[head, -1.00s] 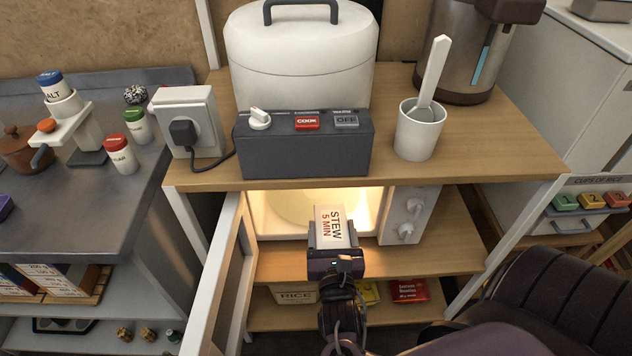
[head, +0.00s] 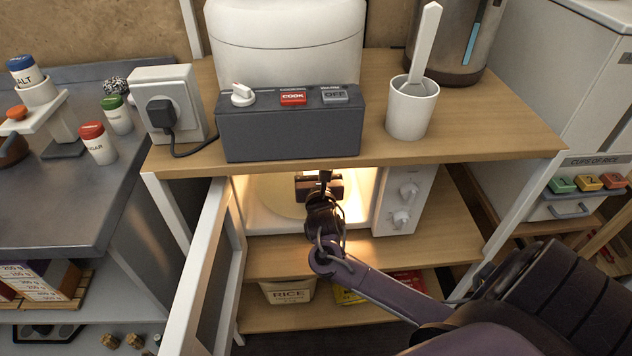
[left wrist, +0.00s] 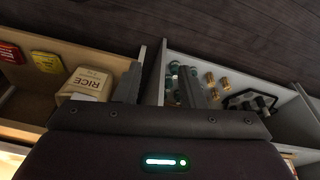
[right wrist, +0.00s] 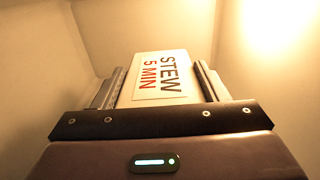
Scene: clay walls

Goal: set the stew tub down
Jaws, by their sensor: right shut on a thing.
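The stew tub (right wrist: 162,78), pale with a "STEW 5 MIN" label, sits between the fingers of my right gripper (right wrist: 160,84) in the right wrist view. In the head view my right gripper (head: 322,182) is inside the lit microwave (head: 408,200), over its pale round plate (head: 272,196). The gripper hides the tub there, and I cannot tell whether the tub touches the plate. My left gripper (left wrist: 158,82) shows only in the left wrist view, its fingers apart with nothing between them.
The microwave door (head: 205,265) stands open at the left. A shelf board with a dark control box (head: 290,135) and a white cup (head: 412,110) is just above the opening. A grey counter (head: 60,200) lies left.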

